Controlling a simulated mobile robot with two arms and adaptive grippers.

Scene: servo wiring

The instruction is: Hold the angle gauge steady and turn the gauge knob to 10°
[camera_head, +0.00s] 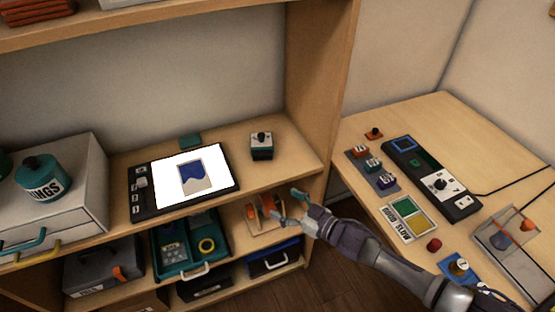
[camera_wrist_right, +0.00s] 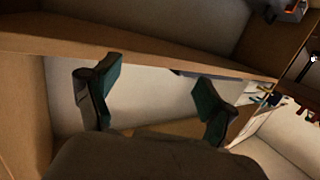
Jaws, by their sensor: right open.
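My right gripper (camera_head: 287,208) is open and empty in front of the shelf unit, by the lower shelf. Its two dark teal fingers stand well apart in the right wrist view (camera_wrist_right: 162,92), with nothing between them. A small dark box with a knob on top (camera_head: 262,146) stands on the upper shelf, above the gripper and apart from it. I cannot tell which of these is the angle gauge; no angle marks are readable. My left gripper is not in view.
A tablet-like screen (camera_head: 191,175) lies on the upper shelf (camera_head: 290,150). A holder with orange items (camera_head: 262,217) is close behind my right gripper. A teal tray (camera_head: 168,266) sits to its left. The right table (camera_head: 430,118) carries a black control panel (camera_head: 421,165).

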